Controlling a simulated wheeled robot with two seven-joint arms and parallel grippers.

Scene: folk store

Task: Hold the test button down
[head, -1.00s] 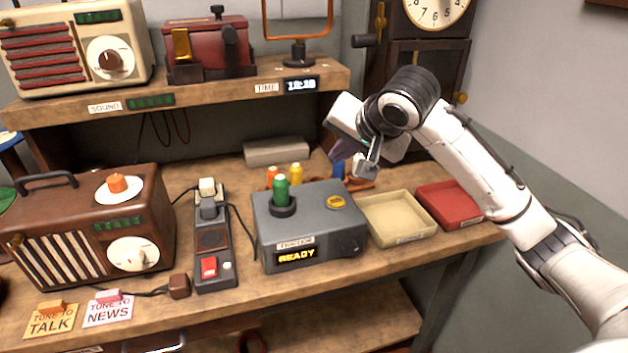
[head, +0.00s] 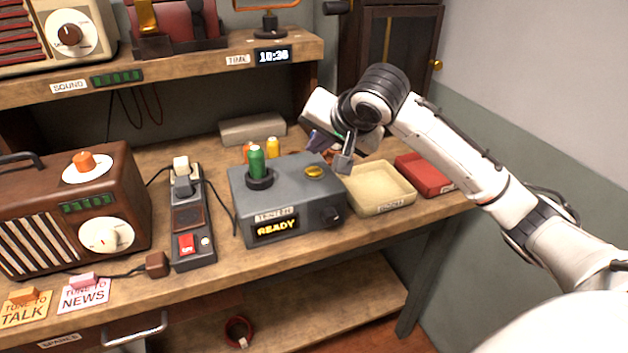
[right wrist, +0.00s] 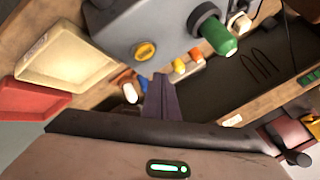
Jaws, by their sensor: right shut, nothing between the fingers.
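The grey tester box (head: 285,203) stands on the bench, its front display reading READY. A round yellow button (head: 314,171) sits on its top at the right; it also shows in the right wrist view (right wrist: 145,50). A green cylinder (head: 257,163) stands in a black socket on the box top. My right gripper (head: 316,142) is shut and empty, its dark fingers behind and above the box near the button. In the right wrist view its fingertips (right wrist: 160,78) appear just short of the button, with no contact visible. My left gripper is not in view.
A cream tray (head: 381,205) and a red tray (head: 425,188) lie right of the box. A power strip (head: 188,215) and brown radio (head: 70,215) stand to the left. Yellow and orange cylinders stand behind the box. A shelf (head: 200,72) overhangs the bench's back.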

